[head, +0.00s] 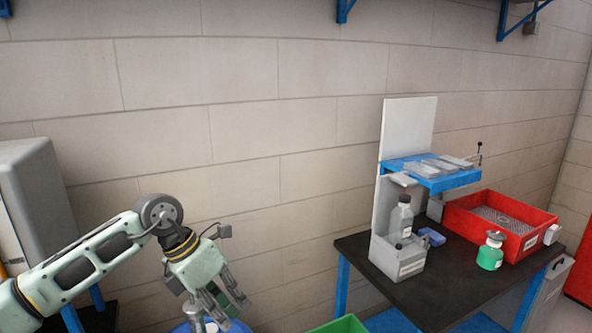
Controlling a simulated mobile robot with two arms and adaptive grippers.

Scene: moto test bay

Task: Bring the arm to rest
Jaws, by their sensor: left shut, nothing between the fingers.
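My left arm (85,262) comes in from the lower left, bends at its wrist joint and points down to the right. Its gripper (222,312) is at the bottom of the head view, with its fingers pointing downward. The gripper is shut with nothing in it. It is well left of the dark workbench, in front of the block wall. My right gripper is not in view.
A dark workbench (440,302) at right carries a grey holder with a bottle (401,217), a green jar (490,252) and a red tray (548,216). A blue shelf (440,183) stands above. A green bin (340,325) and a blue object (238,327) show at the bottom edge.

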